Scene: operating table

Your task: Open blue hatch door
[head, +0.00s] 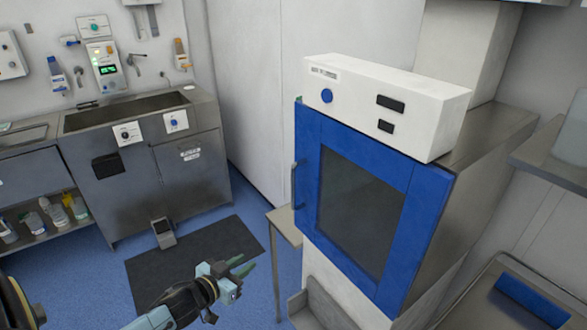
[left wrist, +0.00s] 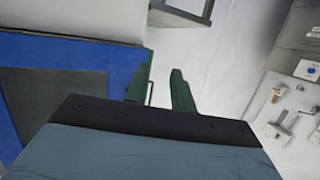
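The blue hatch door (head: 405,210) is on the front of a steel cabinet, with a dark window (head: 358,213) in its frame. It looks shut. Its vertical handle (head: 295,186) is on the door's left edge. My left gripper (head: 243,266) has green fingers set apart with nothing between them. In the head view it is lower left of the door, apart from the handle. In the left wrist view the blue door (left wrist: 100,72) is on the left, and the open fingers (left wrist: 160,92) are beside its edge. My right gripper does not show.
A white control box (head: 390,105) tops the cabinet. A small table (head: 284,228) stands left of the door. A steel sink unit (head: 150,160) is at the back left, with a dark mat (head: 190,262) on the blue floor. A shelf (head: 550,155) is at the right.

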